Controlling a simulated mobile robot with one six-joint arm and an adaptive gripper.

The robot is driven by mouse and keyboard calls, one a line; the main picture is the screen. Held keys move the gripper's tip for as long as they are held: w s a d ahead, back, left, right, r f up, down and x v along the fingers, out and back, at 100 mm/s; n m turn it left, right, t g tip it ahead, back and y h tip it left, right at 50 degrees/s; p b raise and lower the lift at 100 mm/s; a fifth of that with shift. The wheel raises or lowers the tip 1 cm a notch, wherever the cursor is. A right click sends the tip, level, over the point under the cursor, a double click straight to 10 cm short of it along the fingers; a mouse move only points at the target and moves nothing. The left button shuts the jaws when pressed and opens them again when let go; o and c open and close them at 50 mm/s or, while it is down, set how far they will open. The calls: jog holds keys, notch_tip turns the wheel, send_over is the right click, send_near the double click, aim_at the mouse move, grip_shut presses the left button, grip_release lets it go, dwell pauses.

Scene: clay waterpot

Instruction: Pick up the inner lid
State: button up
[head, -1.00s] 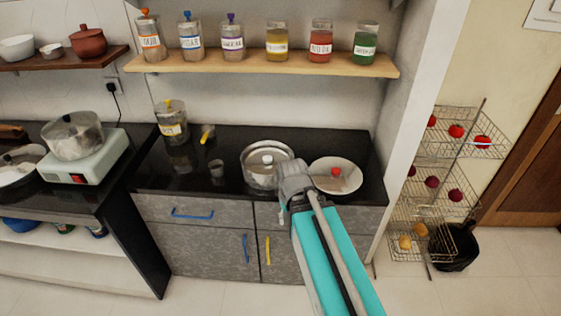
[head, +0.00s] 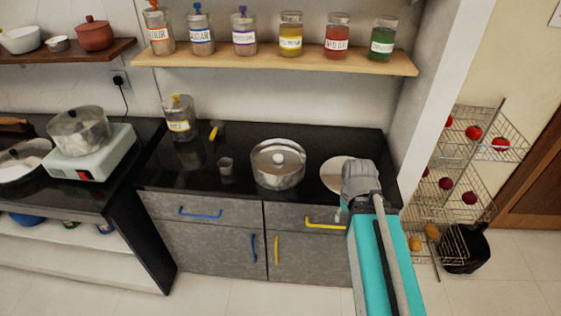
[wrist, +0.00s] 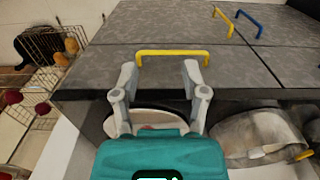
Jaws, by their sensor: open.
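A pale round plate or lid (head: 333,174) lies on the black counter, partly hidden by my gripper (head: 346,205) in the head view. It shows in the wrist view (wrist: 165,113) behind my gripper body, with a bit of red on it. A steel pot (head: 277,178) with a lid and white knob (head: 278,158) stands to its left; the pot also shows in the wrist view (wrist: 250,135). I cannot tell which piece is the inner lid. My gripper (wrist: 158,75) is open and empty, its fingers apart near the counter's front edge.
A small cup (head: 226,166) and a labelled jar (head: 180,122) stand on the counter, left of the pot. A yellow drawer handle (wrist: 172,56) sticks out at the front. A wall (head: 430,110) rises right of the counter. A shelf (head: 275,61) with jars hangs above.

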jog(key=shift+o, duration=0.3)
jog(key=shift+d, duration=0.15)
jog(key=o, duration=0.4)
jog(key=shift+w+r, duration=0.15)
jog(key=shift+w, duration=0.05)
jog(key=w+a+r+n+p, duration=0.2)
jog(key=w+n, duration=0.1)
jog(key=w, duration=0.1)
jog(key=w+a+r+n+p, duration=0.2)
jog(key=w+a+n+p, duration=0.1)
jog(key=w, duration=0.2)
jog(key=w+a+r+n+p, duration=0.2)
jog(key=w+a+r, duration=0.1)
jog(key=w, duration=0.2)
jog(key=shift+a+n, duration=0.2)
jog(key=shift+n, duration=0.2)
notch_tip(320, 180, up, 7)
jog(key=n+p, duration=0.7)
jog(key=n, duration=0.3)
send_over(277, 156)
jog(key=shift+s+a+f+n, duration=0.1)
jog(key=shift+f+n, duration=0.1)
jog(key=shift+n, duration=0.1)
jog(key=shift+f, duration=0.1)
notch_tip(277, 156, down, 8)
jog(key=b, duration=0.8)
jog(key=shift+f+b, duration=0.25)
jog(key=shift+b, duration=0.1)
